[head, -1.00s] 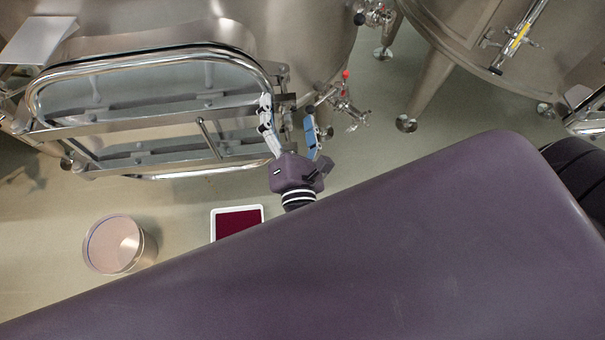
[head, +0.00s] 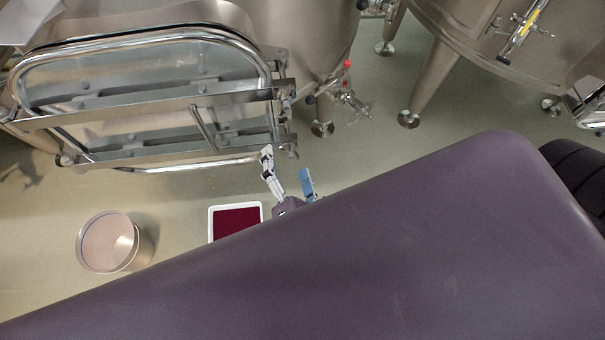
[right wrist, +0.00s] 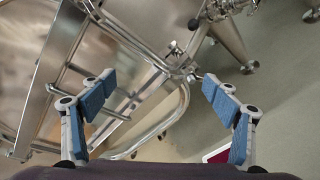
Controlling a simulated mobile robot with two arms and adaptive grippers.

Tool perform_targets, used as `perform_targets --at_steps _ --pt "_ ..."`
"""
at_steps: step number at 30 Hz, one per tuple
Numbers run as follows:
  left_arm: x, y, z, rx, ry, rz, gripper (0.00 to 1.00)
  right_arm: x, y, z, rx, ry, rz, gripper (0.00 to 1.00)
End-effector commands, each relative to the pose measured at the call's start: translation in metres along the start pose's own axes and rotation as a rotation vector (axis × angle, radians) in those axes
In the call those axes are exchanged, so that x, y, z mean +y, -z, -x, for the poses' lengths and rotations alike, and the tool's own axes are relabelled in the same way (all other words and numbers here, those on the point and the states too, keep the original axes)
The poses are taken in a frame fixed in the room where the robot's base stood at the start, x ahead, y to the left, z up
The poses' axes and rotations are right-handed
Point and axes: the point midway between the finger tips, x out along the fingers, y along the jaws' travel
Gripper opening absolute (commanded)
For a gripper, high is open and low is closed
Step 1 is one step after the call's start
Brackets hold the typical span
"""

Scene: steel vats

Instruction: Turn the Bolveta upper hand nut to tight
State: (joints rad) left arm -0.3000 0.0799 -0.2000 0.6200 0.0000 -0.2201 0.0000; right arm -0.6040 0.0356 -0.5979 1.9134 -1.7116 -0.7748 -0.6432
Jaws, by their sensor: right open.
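The steel vat (head: 300,35) stands at the upper left of the head view, with its oval door (head: 140,85) and two crossbars. Small fittings show at the right ends of the bars, an upper one (head: 287,104) and a lower one (head: 291,152); which is the Bolveta upper hand nut, and how tight it is, I cannot tell. My right gripper (head: 286,165) is open and empty, just below the bar ends. In the right wrist view its blue-padded fingers (right wrist: 155,90) are spread, with the door rim (right wrist: 172,118) beyond them. My left gripper is not in view.
A valve with a red knob (head: 347,64) sits right of the door. A second vat (head: 460,40) stands at upper right. A steel bucket (head: 115,243) and a white tray with a dark red inside (head: 211,222) are on the floor. Open floor lies below the door.

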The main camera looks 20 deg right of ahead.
Motion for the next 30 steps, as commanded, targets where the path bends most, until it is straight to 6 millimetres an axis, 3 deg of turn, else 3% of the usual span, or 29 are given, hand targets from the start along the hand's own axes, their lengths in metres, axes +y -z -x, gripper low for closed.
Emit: perform_targets --at_steps 15,30 --pt "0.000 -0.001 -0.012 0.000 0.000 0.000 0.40 -0.085 0.062 -0.012 0.138 0.147 -0.107 0.81" --pt "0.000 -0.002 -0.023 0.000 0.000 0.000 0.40 -0.171 0.112 -0.013 0.236 0.318 -0.238 0.81"
